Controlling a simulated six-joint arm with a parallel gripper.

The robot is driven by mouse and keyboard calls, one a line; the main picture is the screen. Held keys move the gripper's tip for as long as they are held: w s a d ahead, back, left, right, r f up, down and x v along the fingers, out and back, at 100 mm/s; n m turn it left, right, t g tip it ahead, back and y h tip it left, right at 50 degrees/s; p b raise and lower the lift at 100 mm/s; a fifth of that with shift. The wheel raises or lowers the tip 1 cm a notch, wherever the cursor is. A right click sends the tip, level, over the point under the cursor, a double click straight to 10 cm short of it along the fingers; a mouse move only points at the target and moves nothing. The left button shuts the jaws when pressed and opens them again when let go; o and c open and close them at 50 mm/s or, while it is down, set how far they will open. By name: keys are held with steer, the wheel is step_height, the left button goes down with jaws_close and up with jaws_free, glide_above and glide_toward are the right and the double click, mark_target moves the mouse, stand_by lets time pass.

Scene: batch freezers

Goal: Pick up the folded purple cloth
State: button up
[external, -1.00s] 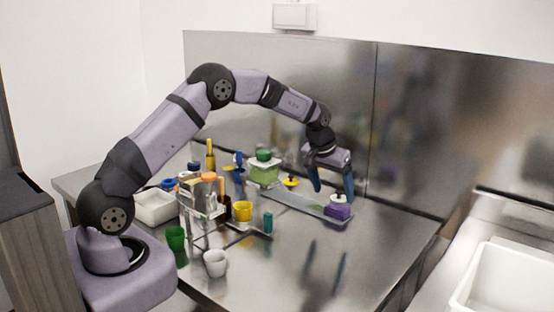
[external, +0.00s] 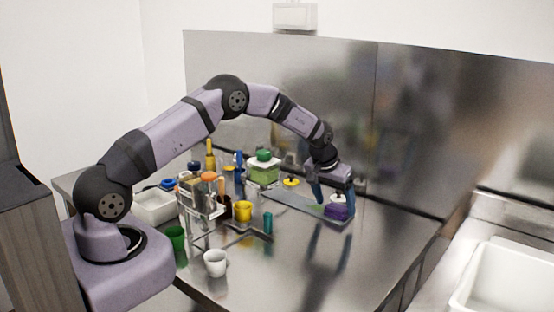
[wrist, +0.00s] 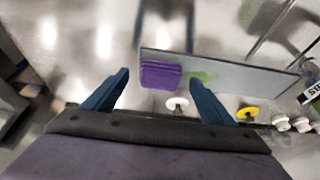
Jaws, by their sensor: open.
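The folded purple cloth (external: 337,212) lies at the right end of a flat grey tray (external: 291,205) near the back wall. In the wrist view the cloth (wrist: 161,75) is a stack of purple layers at the tray's end, ahead of and between my fingers. My gripper (external: 336,199) is just above the cloth, with blue fingers pointing down on either side. In the wrist view my gripper (wrist: 158,92) is open, with nothing between its fingertips held. Whether the fingers touch the cloth cannot be told.
The front right of the steel table is clear. A white sink basin (external: 505,280) is at right.

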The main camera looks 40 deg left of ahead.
mark_target(338, 212)
steer(key=shift+x, duration=0.8)
steer(key=c, duration=1.1)
steer(key=shift+r, duration=0.15)
step_height(338, 212, up, 10)
steer(key=shift+f+b, duration=0.1)
steer(key=shift+b, duration=1.1)
